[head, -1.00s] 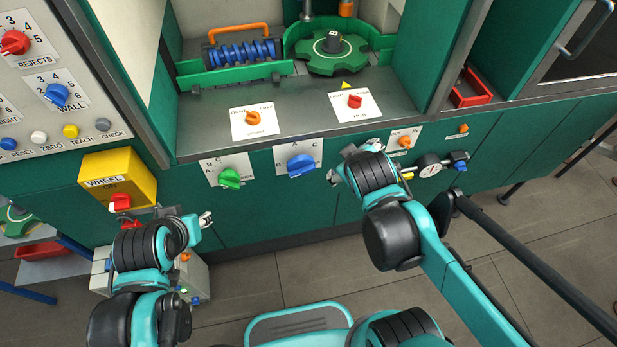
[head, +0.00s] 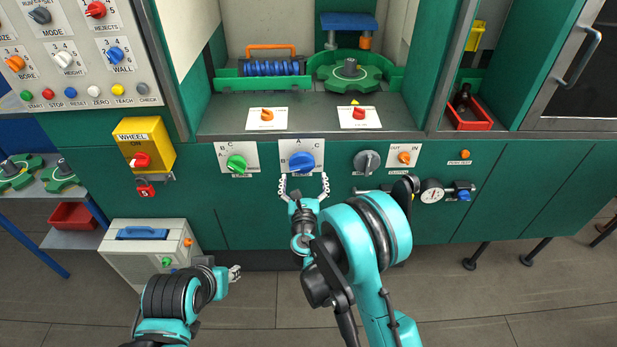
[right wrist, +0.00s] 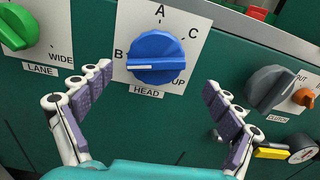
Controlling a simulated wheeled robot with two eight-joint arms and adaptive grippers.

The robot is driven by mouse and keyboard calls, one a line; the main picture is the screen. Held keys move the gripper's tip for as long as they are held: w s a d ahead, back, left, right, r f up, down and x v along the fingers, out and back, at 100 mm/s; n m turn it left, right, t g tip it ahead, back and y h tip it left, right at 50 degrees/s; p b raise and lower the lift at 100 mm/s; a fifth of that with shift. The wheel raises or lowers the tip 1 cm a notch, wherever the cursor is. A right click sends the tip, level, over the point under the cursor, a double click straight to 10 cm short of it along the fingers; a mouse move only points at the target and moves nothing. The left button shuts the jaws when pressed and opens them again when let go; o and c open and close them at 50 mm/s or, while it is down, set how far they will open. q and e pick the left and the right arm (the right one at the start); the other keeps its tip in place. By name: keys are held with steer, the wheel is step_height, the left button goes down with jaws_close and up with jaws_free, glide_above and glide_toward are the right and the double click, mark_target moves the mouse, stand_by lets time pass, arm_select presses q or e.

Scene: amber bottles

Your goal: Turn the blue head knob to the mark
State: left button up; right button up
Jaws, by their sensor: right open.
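The blue head knob (head: 302,162) sits on a white plate on the green front panel. In the right wrist view the knob (right wrist: 156,55) has a white pointer line at its left, toward the letter B. The letters A and C stand above and to its right, and a HEAD label is below. My right gripper (head: 304,184) is open just below and in front of the knob. Its two fingers (right wrist: 158,80) stand left and right of the knob, apart from it. My left gripper (head: 234,273) is low at the left, away from the panel; its finger opening is too small to tell.
A green lane knob (head: 236,163) is left of the head plate. A grey clutch knob (head: 366,161) and a gauge (head: 432,192) are to its right. Two red and orange knobs lie on the ledge above. A beige box (head: 146,250) stands low at the left.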

mark_target(302, 164)
steer(key=shift+n, duration=0.3)
steer(key=w, duration=0.2)
steer(key=w+b, duration=0.1)
steer(key=w, duration=0.2)
steer(key=w+b, duration=0.1)
steer(key=w, duration=0.1)
steer(key=shift+w+a+f, duration=0.25)
steer(key=shift+w+f, duration=0.05)
steer(key=shift+w, duration=0.05)
steer(key=c, duration=1.2)
